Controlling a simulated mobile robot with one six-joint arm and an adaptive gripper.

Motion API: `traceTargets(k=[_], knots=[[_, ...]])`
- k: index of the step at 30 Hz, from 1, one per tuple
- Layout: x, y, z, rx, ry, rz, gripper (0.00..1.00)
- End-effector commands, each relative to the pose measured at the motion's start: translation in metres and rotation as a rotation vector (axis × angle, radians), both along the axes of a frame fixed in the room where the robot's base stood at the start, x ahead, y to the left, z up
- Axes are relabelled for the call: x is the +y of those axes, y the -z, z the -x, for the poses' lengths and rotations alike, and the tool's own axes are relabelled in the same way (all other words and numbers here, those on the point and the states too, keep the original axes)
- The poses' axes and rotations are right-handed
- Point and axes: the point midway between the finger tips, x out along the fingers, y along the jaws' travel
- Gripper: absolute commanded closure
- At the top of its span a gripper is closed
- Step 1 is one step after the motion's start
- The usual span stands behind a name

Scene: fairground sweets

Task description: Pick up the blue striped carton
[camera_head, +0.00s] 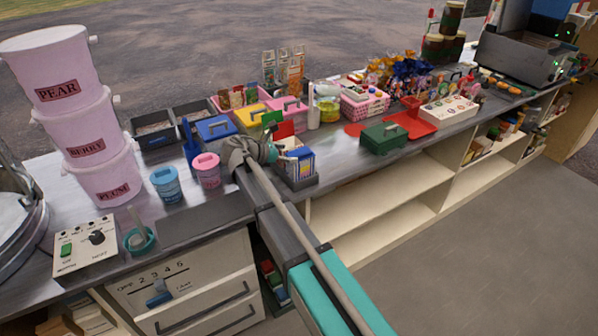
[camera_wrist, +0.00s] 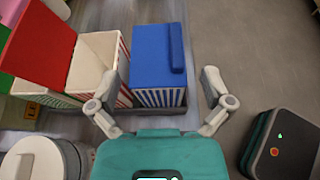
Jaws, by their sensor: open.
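The blue striped carton (camera_wrist: 157,96) has a closed blue lid with a raised bar and blue-and-white striped sides. It stands upright in a dark tray (camera_wrist: 190,118), and shows in the head view (camera_head: 302,170) near the counter's front edge. My gripper (camera_wrist: 158,80) is open. In the wrist view its fingers lie on either side of the carton's near end, with the left finger close to the neighbouring carton. I cannot tell whether either finger touches. In the head view my gripper (camera_head: 271,153) is just left of the carton, and my arm hides part of the tray.
A red striped carton (camera_wrist: 95,62) with its red lid (camera_wrist: 40,42) raised stands directly left of the blue one. A dark green box (camera_head: 384,137) and a red tray (camera_head: 420,125) lie to the right. Pink and blue tubs (camera_head: 207,172) stand to the left.

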Motion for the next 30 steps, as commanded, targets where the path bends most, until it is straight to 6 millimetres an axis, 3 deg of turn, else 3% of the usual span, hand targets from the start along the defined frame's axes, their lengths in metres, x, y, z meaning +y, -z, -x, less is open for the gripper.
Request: traceTargets(k=[8,21,30], knots=[[-0.003,0.003,-0.003,0.0,0.001,0.0,0.0],[-0.034,0.022,-0.027,0.0,0.001,0.0,0.0],[-0.037,0.021,-0.029,0.0,0.0,0.0,0.0]])
